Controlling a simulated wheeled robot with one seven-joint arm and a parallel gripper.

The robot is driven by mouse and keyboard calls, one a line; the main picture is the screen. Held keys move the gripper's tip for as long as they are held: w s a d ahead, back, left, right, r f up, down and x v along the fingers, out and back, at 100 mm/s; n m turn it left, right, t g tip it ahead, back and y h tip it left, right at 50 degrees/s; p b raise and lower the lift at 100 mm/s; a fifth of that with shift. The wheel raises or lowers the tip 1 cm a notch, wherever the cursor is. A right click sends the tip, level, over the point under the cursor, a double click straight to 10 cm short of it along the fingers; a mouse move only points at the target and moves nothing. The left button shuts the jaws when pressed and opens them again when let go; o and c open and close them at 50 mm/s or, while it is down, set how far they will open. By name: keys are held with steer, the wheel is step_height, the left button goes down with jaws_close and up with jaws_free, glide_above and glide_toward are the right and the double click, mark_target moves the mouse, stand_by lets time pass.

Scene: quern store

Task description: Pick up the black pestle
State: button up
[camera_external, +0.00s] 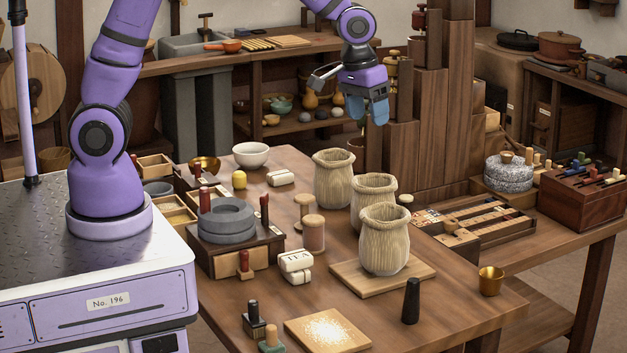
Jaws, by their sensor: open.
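The black pestle (411,301) stands upright on the wooden table (225,295), near its front right part. It is a dark, slightly tapered cylinder, and nothing hides it. It stands apart from the things around it. My gripper (367,112) is open and empty, high above the far side of the table, well behind and above the pestle. Its blue fingertips point down.
Ridged pale jars (384,240) stand behind the pestle, one on a wooden board (346,277). A brass cup (490,281) is to its right. A square board with pale powder (327,331) lies to its left. Tall wooden blocks (430,120) rise beside my gripper.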

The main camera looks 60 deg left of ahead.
steer(key=shift+n+g+y, duration=0.4)
steer(key=shift+g, duration=0.4)
steer(key=w+d+f, duration=0.1)
steer(key=d+f, duration=0.3)
steer(key=f, duration=0.3)
steer(key=w+d+f, duration=0.1)
steer(key=d+f, duration=0.3)
steer(key=f, duration=0.4)
steer(key=w+d+f, duration=0.1)
steer(key=d+f, duration=0.4)
steer(key=f, duration=0.3)
steer(key=shift+f, duration=0.2)
glide_above(412, 292)
steer(key=a, duration=0.1)
steer(key=f, duration=0.5)
steer(key=shift+w+a+f, duration=0.1)
steer(key=shift+w, duration=0.1)
steer(key=shift+w+f, duration=0.15)
steer(key=shift+f, duration=1.35)
steer(key=shift+w+f, duration=0.1)
steer(key=shift+f, duration=1.4)
steer(key=c, duration=1)
